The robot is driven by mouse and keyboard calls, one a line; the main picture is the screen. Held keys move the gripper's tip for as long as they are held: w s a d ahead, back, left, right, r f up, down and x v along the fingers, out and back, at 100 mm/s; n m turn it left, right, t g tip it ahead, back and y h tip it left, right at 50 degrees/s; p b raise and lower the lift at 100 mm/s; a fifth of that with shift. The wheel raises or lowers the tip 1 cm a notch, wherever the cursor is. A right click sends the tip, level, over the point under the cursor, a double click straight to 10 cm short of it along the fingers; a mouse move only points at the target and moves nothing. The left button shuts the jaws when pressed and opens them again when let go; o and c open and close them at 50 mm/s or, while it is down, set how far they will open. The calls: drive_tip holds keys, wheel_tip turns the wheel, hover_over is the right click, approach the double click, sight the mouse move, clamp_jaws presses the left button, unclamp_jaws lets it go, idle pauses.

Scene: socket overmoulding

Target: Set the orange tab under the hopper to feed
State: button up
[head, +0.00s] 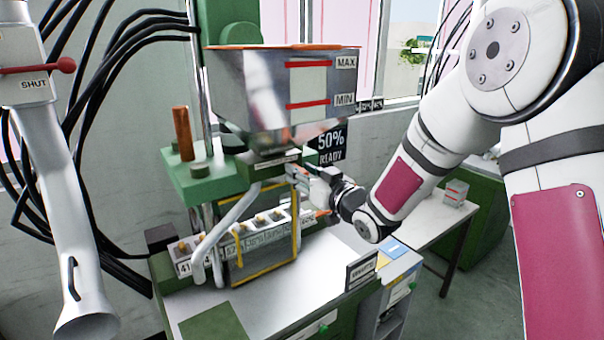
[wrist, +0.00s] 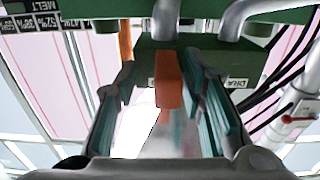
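The grey metal hopper (head: 285,95) with red MAX and MIN lines stands on the green moulding machine (head: 205,180). My gripper (head: 296,176) is just below the hopper, at the right side of the machine. In the wrist view the orange tab (wrist: 168,80) hangs between the teal finger pads of my gripper (wrist: 158,95). The fingers are apart, with a gap visible on the left of the tab; the right pad is closer to it. I cannot tell whether that pad touches. The tab is not clearly visible in the head view.
A "50% READY" display (head: 331,147) is behind my gripper. A white pipe with a red-knobbed SHUT lever (head: 65,66) stands at the left, near black cables. Below are a row of labelled switches (head: 240,240) and the white bench top (head: 275,300). A side table (head: 430,215) is at the right.

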drive_tip(key=shift+s, duration=0.1)
drive_tip(key=v, duration=1.2)
drive_tip(key=s+d+r+m+g+h, duration=0.35)
drive_tip(key=s+d+h, duration=0.35)
drive_tip(key=d+h, duration=0.35)
drive_tip(key=s+d+m+g+b, duration=0.1)
drive_tip(key=s+m+g, duration=0.2)
drive_tip(key=s, duration=1.8)
drive_tip(key=g, duration=0.3)
drive_tip(key=shift+s+f+b, duration=0.3)
drive_tip(key=shift+f, duration=0.1)
drive_tip(key=shift+d+y, duration=0.1)
drive_tip(key=shift+y, duration=0.15)
